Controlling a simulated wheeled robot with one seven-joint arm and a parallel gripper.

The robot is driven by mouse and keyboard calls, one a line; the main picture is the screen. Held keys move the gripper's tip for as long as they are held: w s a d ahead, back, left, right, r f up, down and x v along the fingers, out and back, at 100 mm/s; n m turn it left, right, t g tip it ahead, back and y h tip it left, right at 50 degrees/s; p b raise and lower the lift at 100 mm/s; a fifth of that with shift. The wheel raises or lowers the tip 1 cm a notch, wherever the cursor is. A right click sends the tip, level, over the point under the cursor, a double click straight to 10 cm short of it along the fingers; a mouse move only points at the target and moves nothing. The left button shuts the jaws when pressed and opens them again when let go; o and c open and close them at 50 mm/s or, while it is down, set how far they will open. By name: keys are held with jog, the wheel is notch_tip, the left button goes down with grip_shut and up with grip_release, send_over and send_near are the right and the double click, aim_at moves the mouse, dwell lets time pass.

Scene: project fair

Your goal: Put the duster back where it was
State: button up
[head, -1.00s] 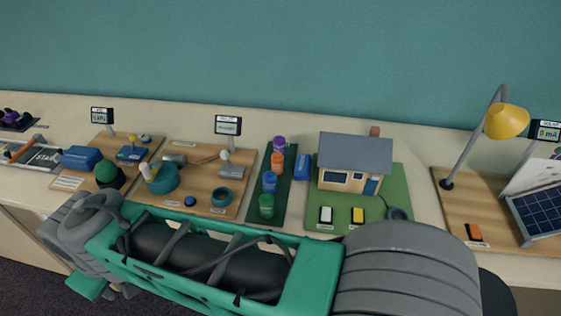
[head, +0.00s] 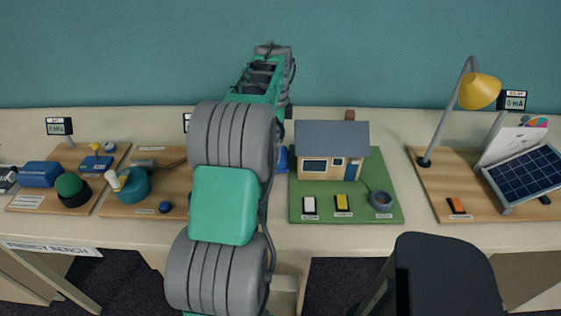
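I cannot make out a duster in the head view. The solar panel (head: 524,178) rests tilted on a wooden board (head: 440,200) at the right, under a yellow lamp (head: 479,91). A small dark item (head: 545,200) lies at the panel's right edge, too small to identify. My arm rises through the middle of the picture and reaches over the bench toward the wall. Its far end bends away behind my own links, so my gripper, its fingers and anything in it are hidden.
A model house (head: 332,152) stands on a green board (head: 350,212) right of my arm. At left are a blue box (head: 38,174), a green dome (head: 69,185) and a teal pot (head: 134,185). The bench's front strip (head: 350,238) is clear.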

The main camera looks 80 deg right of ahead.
aim_at(283, 164)
notch_tip(283, 164, down, 7)
jog(key=shift+s+r+p, duration=0.1)
jog(key=shift+r+p, duration=0.1)
jog(key=shift+p, duration=0.15)
jog(key=shift+a+r, duration=0.1)
jog(key=c, duration=1.4)
